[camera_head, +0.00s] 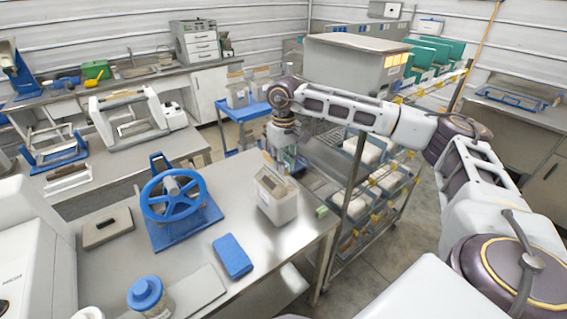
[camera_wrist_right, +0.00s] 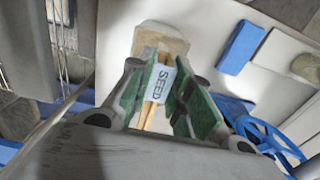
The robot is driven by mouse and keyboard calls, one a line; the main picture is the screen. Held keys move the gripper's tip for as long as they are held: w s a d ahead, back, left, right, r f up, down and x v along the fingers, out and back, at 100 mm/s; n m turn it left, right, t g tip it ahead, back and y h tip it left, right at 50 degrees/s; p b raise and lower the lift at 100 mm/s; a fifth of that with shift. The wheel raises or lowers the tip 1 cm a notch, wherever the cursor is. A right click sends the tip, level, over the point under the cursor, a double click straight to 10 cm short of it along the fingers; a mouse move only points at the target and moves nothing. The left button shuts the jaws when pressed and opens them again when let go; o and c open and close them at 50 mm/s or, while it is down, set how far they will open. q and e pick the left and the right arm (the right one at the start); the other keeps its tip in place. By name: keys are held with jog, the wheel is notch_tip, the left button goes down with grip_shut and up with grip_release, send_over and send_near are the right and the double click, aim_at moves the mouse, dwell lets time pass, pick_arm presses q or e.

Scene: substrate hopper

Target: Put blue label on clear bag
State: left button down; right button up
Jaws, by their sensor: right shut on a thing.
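My right gripper (camera_head: 281,165) comes down from above, at the upper edge of a whitish, see-through bag (camera_head: 276,206) standing on the steel table (camera_head: 215,208). In the right wrist view, the green-padded fingers of this gripper (camera_wrist_right: 163,95) are shut on a pale blue label (camera_wrist_right: 160,88) that reads SEED. A tan strip shows beside the label. The pale top of the bag (camera_wrist_right: 160,42) shows just beyond the fingertips. I cannot tell whether the label touches the bag. My left gripper is not in view.
On the table are a blue handwheel press (camera_head: 173,197), a blue block (camera_head: 232,255), a grey block (camera_head: 107,229) and a blue-lidded jar (camera_head: 150,297). A small green item (camera_head: 321,211) lies by the right edge. A wire rack with trays (camera_head: 385,180) stands close on the right.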

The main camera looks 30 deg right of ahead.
dwell(0.3)
jog(key=o, duration=1.3)
jog(key=shift+r, duration=0.15)
jog(key=shift+r+p, duration=1.6)
jog(key=shift+r, duration=1.8)
jog(key=shift+f, duration=0.1)
